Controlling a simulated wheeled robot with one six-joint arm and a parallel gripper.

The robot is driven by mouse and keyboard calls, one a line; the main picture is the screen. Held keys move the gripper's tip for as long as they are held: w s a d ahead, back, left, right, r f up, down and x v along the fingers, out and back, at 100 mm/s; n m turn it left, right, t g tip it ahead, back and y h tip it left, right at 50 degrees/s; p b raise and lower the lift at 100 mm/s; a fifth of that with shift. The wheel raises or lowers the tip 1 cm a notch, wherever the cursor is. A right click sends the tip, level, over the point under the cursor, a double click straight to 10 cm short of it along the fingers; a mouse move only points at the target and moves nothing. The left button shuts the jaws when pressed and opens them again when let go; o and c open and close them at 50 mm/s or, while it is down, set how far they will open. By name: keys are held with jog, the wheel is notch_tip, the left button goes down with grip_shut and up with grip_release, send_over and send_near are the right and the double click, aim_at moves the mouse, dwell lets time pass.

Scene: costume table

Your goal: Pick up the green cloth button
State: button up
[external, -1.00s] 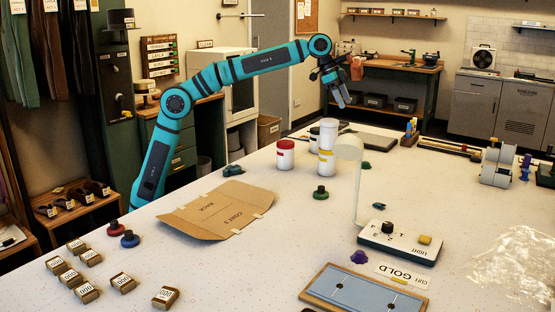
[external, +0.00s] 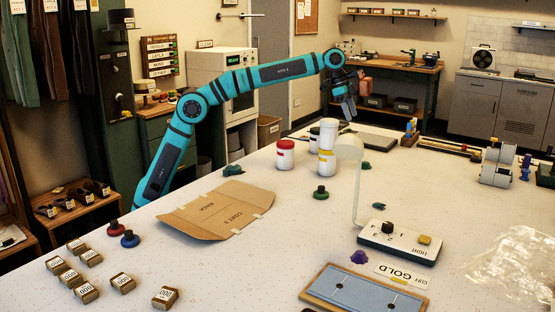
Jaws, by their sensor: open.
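A round dark green button-like piece with a raised dark top (external: 321,192) sits on the white table, right of the flat cardboard piece. Other small green pieces lie on the table: one behind the cardboard (external: 232,170), one right of the jars (external: 365,165), and a dark one (external: 377,205) near the lamp. I cannot tell for sure which is the cloth button. My gripper (external: 347,112) is open, pointing down above the far part of the table, behind the jars and well away from these pieces. Nothing shows held in it.
A red-lidded jar (external: 285,156) and stacked white jars (external: 327,148) stand below and in front of my gripper. A lamp with a switch base (external: 395,242) stands at centre right. Flat cardboard (external: 216,210) lies left. Several small labelled boxes (external: 122,282) lie front left.

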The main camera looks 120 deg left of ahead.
notch_tip(320, 180, down, 3)
send_near(365, 165)
jog(key=shift+a+f, duration=0.3)
jog(key=shift+f, duration=0.25)
jog(key=shift+a+f, duration=0.3)
jog(key=shift+f, duration=0.25)
jog(key=shift+a+x, duration=0.15)
jog(key=shift+x, duration=1.35)
jog(key=shift+a+x, duration=0.1)
jog(key=shift+x, duration=1.35)
jog(key=shift+c, duration=0.3)
jog(key=shift+r, duration=0.1)
jog(key=c, duration=1)
